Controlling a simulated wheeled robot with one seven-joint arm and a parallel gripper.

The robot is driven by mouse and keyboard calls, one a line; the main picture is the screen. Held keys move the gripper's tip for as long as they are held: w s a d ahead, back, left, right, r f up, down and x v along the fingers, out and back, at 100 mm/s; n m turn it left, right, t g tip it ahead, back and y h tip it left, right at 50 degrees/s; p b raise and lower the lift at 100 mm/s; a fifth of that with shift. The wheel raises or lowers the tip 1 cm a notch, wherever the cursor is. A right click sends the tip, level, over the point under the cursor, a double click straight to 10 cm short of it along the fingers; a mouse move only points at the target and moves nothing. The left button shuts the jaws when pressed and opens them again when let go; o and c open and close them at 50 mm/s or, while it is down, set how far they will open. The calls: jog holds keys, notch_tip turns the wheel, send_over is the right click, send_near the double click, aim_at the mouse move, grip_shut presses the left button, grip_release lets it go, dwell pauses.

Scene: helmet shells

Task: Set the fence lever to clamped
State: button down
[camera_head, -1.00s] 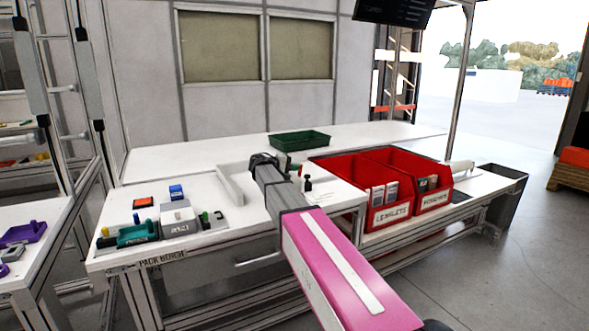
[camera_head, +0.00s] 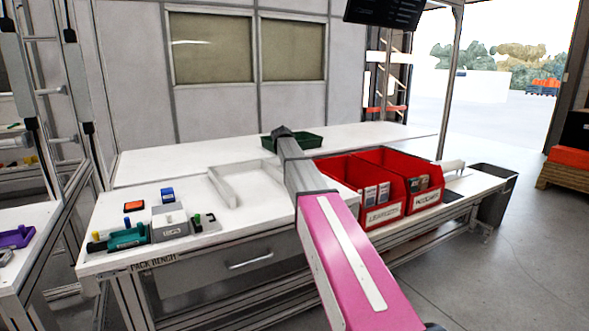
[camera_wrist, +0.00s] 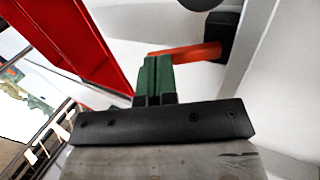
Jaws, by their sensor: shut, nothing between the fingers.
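The orange fence lever (camera_wrist: 192,52) shows in the wrist view, running left from a black block (camera_wrist: 224,38). My gripper (camera_wrist: 157,62) has its green fingers shut and empty. The fingertips overlap the lever's left end in the picture; I cannot tell whether they touch it. In the head view the pale fence (camera_head: 222,190) stands on the pack bench, left of my arm. The lever is not visible there, and the fingers are hidden at the far end of my arm.
Red bins (camera_head: 378,212) stand right of my arm; a red wall (camera_wrist: 75,40) is close in the wrist view. A green tray (camera_head: 310,141) lies behind. Small tools and a grey box (camera_head: 169,222) occupy the bench's left. The bench top between box and fence is clear.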

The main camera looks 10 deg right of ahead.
jog(key=y, duration=0.1)
jog(key=d+f+y, duration=0.1)
jog(key=y, duration=0.1)
jog(key=shift+w+d+g, duration=0.15)
jog(key=shift+w+g, duration=0.1)
jog(key=shift+g, duration=0.15)
jog(key=shift+s, duration=0.1)
jog(key=shift+s+a+f, duration=0.1)
jog(key=shift+a+f, duration=0.05)
jog(key=shift+a, duration=0.25)
jog(key=shift+s+a+f, duration=0.1)
jog(key=shift+a+f, duration=0.05)
jog(key=shift+a, duration=0.25)
jog(key=shift+r, duration=0.1)
jog(key=v, duration=1.3)
jog(key=shift+a+r, duration=0.2)
jog(key=shift+r, duration=0.2)
